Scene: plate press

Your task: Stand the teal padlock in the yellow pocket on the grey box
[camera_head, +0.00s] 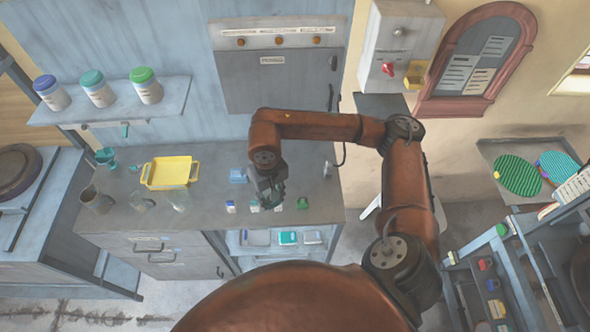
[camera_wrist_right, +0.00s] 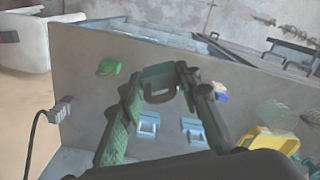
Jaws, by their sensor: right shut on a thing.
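The teal padlock (camera_wrist_right: 158,72) shows dark and shaded in the right wrist view, between the fingertips of my right gripper (camera_wrist_right: 160,84). My right gripper (camera_head: 268,196) is shut on it, over the right part of the grey counter in the head view. In the head view the hand and the padlock blend together, so its exact tilt is unclear. The grey box (camera_head: 390,38) with a red switch is on the wall at the upper right. The yellow pocket (camera_head: 417,72) is at the box's lower right, far from the gripper. My left gripper is out of view.
The counter (camera_head: 310,180) holds a yellow tray (camera_head: 170,172), glass jars, a light blue piece (camera_head: 238,176), small bottles (camera_head: 230,207) and a green item (camera_head: 302,203). A grey cabinet (camera_head: 275,75) stands at the back. A red arched noticeboard (camera_head: 477,60) is right of the box.

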